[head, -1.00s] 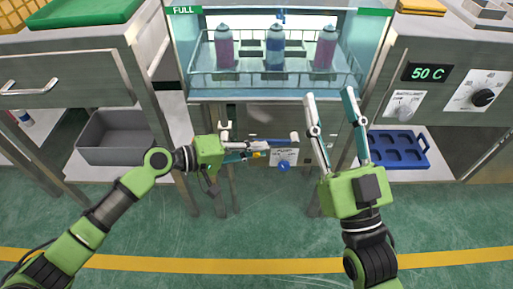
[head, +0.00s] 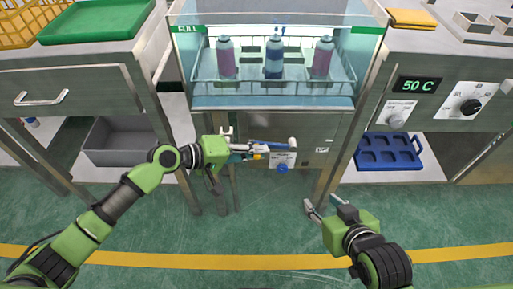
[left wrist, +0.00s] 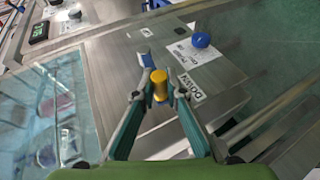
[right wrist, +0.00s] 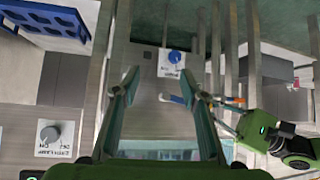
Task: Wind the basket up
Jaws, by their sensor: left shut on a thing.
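The wire basket (head: 200,92) holds several cans, among them a blue can (head: 274,62) between two pinkish ones, inside the glass-sided water tank (head: 270,104). My left gripper (head: 256,153) is in front of the tank's metal front panel. In the left wrist view its fingers are shut on a yellow handle (left wrist: 159,85), probably the crank grip; the fingers partly hide it. A blue knob (head: 282,169) sits on the panel just right of the left fingertips. My right gripper (head: 322,206) is open and empty, low in front of the panel's right side.
A blue holder tray (head: 389,152) lies on the right lower shelf, and a grey bin (head: 119,143) on the left one. A control panel with a 50 C display (head: 417,85) stands at right. The green floor in front is clear.

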